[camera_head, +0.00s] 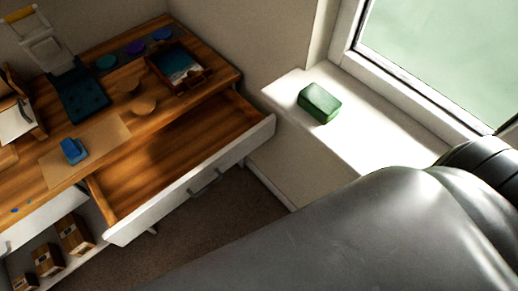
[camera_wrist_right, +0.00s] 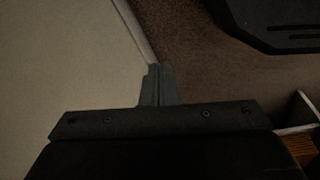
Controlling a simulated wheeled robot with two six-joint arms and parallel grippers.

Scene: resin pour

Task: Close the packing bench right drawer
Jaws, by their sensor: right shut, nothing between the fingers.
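The packing bench right drawer (camera_head: 192,187) is pulled well out in the head view. It has a white front with a grey handle (camera_head: 205,184) and a bare wooden inside that looks empty. The packing bench (camera_head: 215,76) has a brown wooden top. My right gripper (camera_wrist_right: 157,84) shows in the right wrist view, shut and empty, pointing toward the carpet and a pale wall. A white edge with wood beside it, perhaps the drawer, shows at that view's lower right. The head view shows neither gripper. My left gripper is out of view.
A green block (camera_head: 319,103) lies on the white window sill (camera_head: 375,137) right of the bench. A blue object (camera_head: 74,150), a dark tray (camera_head: 180,70) and other items are on the bench top. Cardboard boxes (camera_head: 75,236) stand on a low shelf. Carpet (camera_head: 215,225) lies before the drawer.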

